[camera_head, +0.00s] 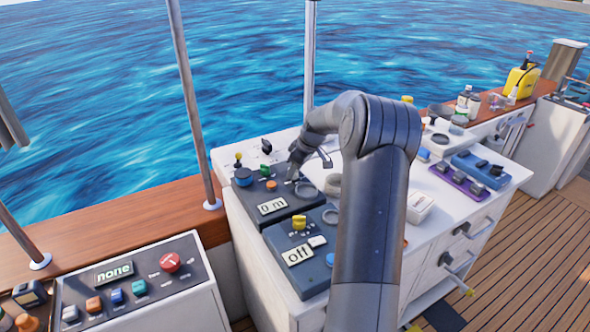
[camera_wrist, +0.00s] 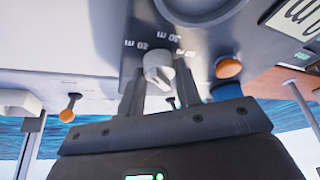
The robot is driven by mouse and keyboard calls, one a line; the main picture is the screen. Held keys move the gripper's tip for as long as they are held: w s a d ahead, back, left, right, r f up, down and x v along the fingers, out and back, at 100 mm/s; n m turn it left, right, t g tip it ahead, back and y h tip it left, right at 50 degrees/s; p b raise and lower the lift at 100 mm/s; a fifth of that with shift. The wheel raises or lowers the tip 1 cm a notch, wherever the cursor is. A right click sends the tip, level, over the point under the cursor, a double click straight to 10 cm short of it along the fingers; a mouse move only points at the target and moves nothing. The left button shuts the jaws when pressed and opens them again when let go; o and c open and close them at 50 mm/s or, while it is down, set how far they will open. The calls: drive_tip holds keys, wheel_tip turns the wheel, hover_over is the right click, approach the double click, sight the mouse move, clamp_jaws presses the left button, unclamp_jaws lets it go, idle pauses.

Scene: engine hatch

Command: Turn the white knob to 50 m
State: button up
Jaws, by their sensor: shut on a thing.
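The white knob (camera_wrist: 157,66) sits on a dark grey panel in the wrist view, with small printed metre labels around it that are upside down and hard to read. My gripper (camera_wrist: 158,82) is shut on the knob, one finger on each side. In the head view my gripper (camera_head: 293,174) reaches down onto the panel (camera_head: 255,191), and the knob is largely hidden there. The display (camera_head: 272,206) on this panel reads "0 m".
An orange button (camera_head: 271,185) and a blue knob (camera_head: 243,177) are close by on the panel. A second panel with a yellow knob (camera_head: 299,222) and an "off" display (camera_head: 299,255) lies in front. A purple switch box (camera_head: 459,182) stands right, beyond my arm.

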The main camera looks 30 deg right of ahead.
drive_tip(key=m, duration=0.2)
drive_tip(key=m+h, duration=0.2)
drive_tip(key=m, duration=0.1)
drive_tip(key=shift+a+m+t, duration=0.25)
drive_tip(key=shift+m+t, duration=0.05)
drive_tip(key=shift+t, duration=0.1)
drive_tip(key=m+h, duration=0.2)
drive_tip(key=m, duration=0.3)
drive_tip(key=shift+a, duration=0.15)
drive_tip(key=m+h, duration=0.1)
drive_tip(key=m, duration=0.2)
drive_tip(key=m+g+h, duration=0.1)
drive_tip(key=m, duration=0.1)
drive_tip(key=shift+w+a+m+g, duration=0.1)
drive_tip(key=shift+w+m+g, duration=0.05)
drive_tip(key=shift+m+g, duration=0.2)
drive_tip(key=shift+m+g+h, duration=0.4)
drive_tip(key=shift+m+g, duration=0.35)
drive_tip(key=shift+m, duration=1.6)
drive_tip(key=o, duration=1)
drive_tip(key=v, duration=1)
drive_tip(key=shift+w+a+r, duration=0.1)
drive_tip(key=shift+r, duration=0.3)
